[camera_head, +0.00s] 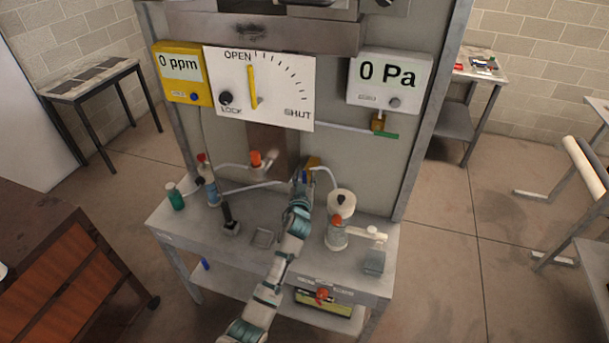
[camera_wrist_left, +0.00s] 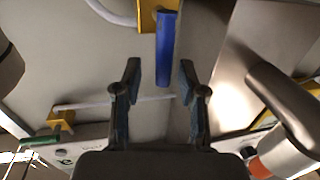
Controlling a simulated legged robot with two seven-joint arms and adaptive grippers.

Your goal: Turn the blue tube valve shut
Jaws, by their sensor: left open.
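The blue tube valve has a straight blue handle (camera_wrist_left: 166,48) on a yellow body (camera_wrist_left: 149,16). In the left wrist view, the handle lies ahead of my left gripper (camera_wrist_left: 160,73), roughly in line with the gap between its two fingers. The fingers are spread and nothing is seen held. In the head view, my left gripper (camera_head: 301,184) is at the back of the bench, just below the yellow valve body (camera_head: 314,163), and hides most of the blue handle. I cannot tell whether the fingers touch it. My right gripper is not seen.
Tubing, an orange-topped fitting (camera_head: 257,160), a glass vessel (camera_head: 337,235) and a green bottle (camera_head: 175,197) stand around my arm. A green-handled valve (camera_head: 384,135) sits below the "0 Pa" gauge (camera_head: 388,78). A dial panel (camera_head: 262,88) hangs above.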

